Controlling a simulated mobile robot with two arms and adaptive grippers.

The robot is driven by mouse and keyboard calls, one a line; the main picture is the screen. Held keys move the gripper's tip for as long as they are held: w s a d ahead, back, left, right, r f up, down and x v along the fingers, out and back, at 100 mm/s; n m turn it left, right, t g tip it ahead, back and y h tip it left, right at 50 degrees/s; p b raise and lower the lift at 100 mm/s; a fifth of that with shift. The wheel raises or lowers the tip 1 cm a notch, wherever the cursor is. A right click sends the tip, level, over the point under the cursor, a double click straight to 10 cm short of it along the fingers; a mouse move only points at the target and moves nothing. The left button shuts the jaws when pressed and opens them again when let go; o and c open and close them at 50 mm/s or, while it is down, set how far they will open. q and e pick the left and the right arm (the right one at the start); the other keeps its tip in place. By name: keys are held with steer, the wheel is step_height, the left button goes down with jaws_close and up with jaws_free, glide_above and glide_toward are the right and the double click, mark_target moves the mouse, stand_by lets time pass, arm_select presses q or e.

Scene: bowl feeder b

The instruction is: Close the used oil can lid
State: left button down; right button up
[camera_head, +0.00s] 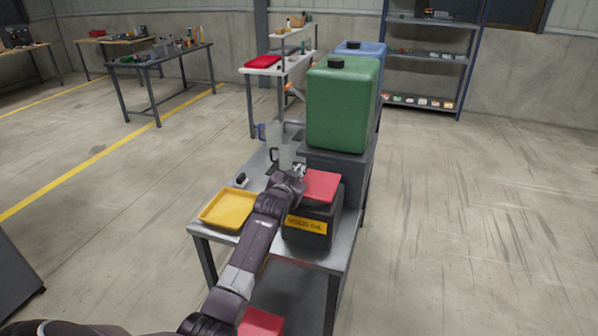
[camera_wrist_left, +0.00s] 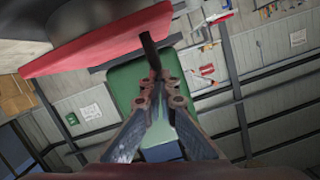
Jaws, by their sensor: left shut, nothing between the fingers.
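The used oil can (camera_head: 312,222) is a dark grey box with a yellow label, standing on the near end of the metal bench. Its red lid (camera_head: 322,186) lies over the top, looking nearly flat; I cannot tell whether it is fully down. In the left wrist view the lid (camera_wrist_left: 105,48) is a red slab at the upper left, against the dark can (camera_wrist_left: 95,12). My left gripper (camera_head: 298,170) is shut and empty, at the lid's far left corner; its fingers (camera_wrist_left: 154,75) also show in the wrist view. I cannot tell whether they touch the lid. My right gripper is out of view.
A yellow tray (camera_head: 228,222) lies left of the can. A green container (camera_head: 342,105) stands on a grey stand behind it, with a blue container (camera_head: 375,52) farther back. Clear jugs (camera_head: 279,157) stand beyond my gripper. The floor at right is free.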

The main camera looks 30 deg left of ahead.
arm_select(q)
steer(key=shift+r+p, duration=0.4)
steer(key=r, duration=0.1)
steer(key=s+d+r+p, duration=0.1)
steer(key=r, duration=0.1)
steer(key=shift+s+d+r+p, duration=0.15)
steer(key=shift+s+d+p, duration=0.1)
steer(key=shift+p, duration=0.1)
steer(key=b+v, duration=0.2)
steer(key=v, duration=0.6)
steer(key=shift+s+a+r, duration=0.15)
steer(key=shift+a+r, duration=0.05)
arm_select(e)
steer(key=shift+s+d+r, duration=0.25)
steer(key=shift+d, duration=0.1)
